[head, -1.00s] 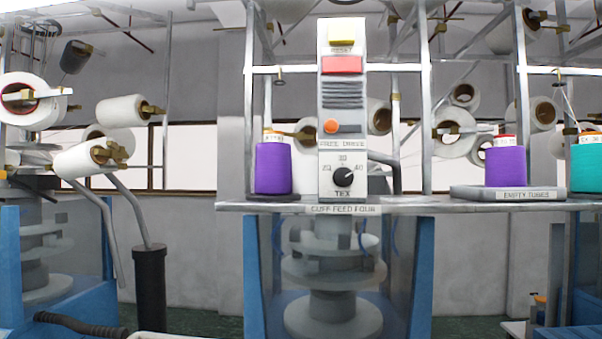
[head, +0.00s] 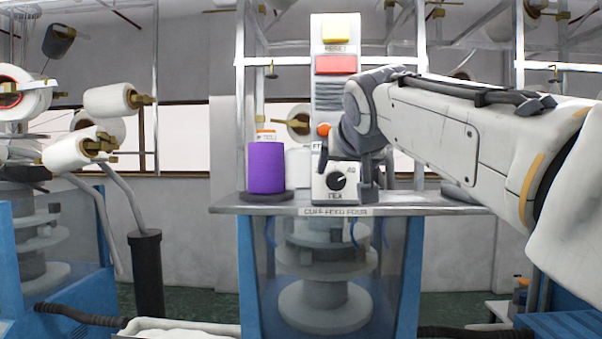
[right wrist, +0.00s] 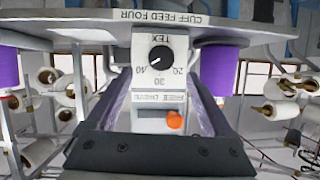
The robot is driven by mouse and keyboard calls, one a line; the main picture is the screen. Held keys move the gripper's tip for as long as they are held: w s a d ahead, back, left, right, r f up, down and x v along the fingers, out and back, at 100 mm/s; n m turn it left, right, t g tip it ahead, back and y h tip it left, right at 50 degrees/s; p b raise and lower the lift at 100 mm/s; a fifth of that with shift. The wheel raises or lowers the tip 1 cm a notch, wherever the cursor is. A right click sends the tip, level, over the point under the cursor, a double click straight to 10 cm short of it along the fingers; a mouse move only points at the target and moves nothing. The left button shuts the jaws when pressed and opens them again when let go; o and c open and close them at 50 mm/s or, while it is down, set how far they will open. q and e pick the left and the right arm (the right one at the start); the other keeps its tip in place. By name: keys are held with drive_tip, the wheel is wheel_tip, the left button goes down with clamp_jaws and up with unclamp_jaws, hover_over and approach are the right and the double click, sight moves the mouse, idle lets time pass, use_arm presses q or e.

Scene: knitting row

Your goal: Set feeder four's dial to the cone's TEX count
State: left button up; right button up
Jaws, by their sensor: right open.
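The feeder's dial is a black knob (head: 336,181) on a white panel with a TEX label. It also shows in the upside-down right wrist view (right wrist: 160,57), with 20, 30 and 40 around it. Its white mark points between 30 and 40, nearer 40. A purple cone (head: 267,168) stands left of the panel on a dark disc; its top label is too small to read. My left gripper is out of view.
The shelf edge (head: 290,210) bears a CUFF FEED FOUR label. Another purple cone (right wrist: 8,66) shows in the right wrist view. White spools (head: 112,99) hang at left.

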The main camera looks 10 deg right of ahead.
sight(337, 179)
drive_tip(key=p+x, duration=0.2)
drive_tip(key=x, duration=0.5)
drive_tip(key=shift+a, duration=0.1)
clamp_jaws()
